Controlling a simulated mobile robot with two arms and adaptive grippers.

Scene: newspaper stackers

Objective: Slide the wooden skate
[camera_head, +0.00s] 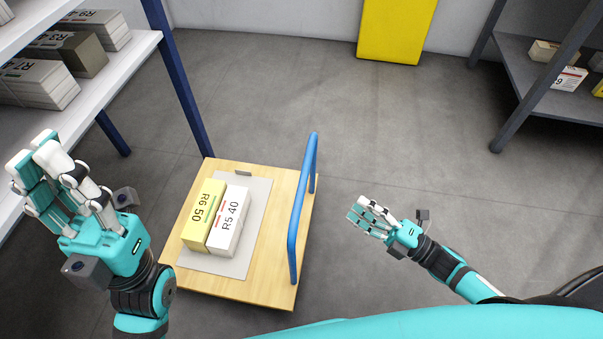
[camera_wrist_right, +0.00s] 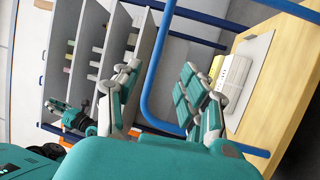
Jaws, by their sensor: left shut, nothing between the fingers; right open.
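The wooden skate (camera_head: 270,276) is a light wood platform on the floor, with a blue tubular handle (camera_head: 298,225) along its right side. A grey sheet on it bears a yellow block marked R6 50 (camera_head: 203,212) and a white block marked R5 40 (camera_head: 229,219). My right gripper (camera_head: 362,214) is open and empty, right of the handle and apart from it. In the right wrist view, the handle (camera_wrist_right: 153,75) shows beyond the open fingers (camera_wrist_right: 162,80), with the wooden deck (camera_wrist_right: 297,75) at right. My left gripper (camera_head: 38,158) is shut and empty, left of the skate.
A white shelf with blue posts (camera_head: 178,85) and several paper stacks (camera_head: 35,84) stands at left. A grey rack (camera_head: 520,85) with small blocks stands at upper right. A yellow panel (camera_head: 397,25) is at the back wall. The grey floor (camera_head: 340,110) between is clear.

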